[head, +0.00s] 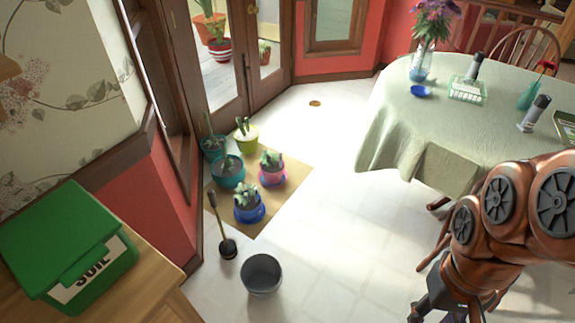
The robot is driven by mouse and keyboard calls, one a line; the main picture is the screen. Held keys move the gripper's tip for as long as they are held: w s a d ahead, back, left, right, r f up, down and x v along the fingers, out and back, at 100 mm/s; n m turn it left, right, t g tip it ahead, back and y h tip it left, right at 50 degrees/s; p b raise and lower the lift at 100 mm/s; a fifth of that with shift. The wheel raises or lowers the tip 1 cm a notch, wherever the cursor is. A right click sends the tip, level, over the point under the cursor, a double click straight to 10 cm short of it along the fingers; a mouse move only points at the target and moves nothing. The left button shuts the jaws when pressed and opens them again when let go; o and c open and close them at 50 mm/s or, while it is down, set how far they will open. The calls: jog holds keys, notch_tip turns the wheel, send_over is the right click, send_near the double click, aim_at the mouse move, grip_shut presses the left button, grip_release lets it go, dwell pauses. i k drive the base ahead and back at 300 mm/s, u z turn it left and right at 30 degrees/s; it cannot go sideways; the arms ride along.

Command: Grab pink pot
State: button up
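The pink pot (272,178) stands on a tan mat (268,215) on the floor near the glass door, with a leafy green plant in it. My copper-coloured arm comes in from the right. My gripper (436,308) is dark and sits low at the bottom edge, partly cut off, well to the right of the pink pot and apart from it. Its fingertips do not show clearly, so I cannot tell whether it is open or shut.
Around the pink pot stand a blue pot (248,212), a teal pot (228,176) and a yellow-green pot (246,142). A shovel (227,247) and grey bucket (262,274) are nearer. A cloth-covered table (400,130) stands right; clear floor (345,235) lies between.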

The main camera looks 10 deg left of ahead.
aim_at(272, 168)
jog(key=z, duration=0.25)
jog(key=i, duration=1.65)
jog(key=u, duration=0.4)
jog(key=i, duration=1.2)
jog(key=u, duration=1.65)
jog(key=i, duration=0.75)
jog(key=u, duration=0.65)
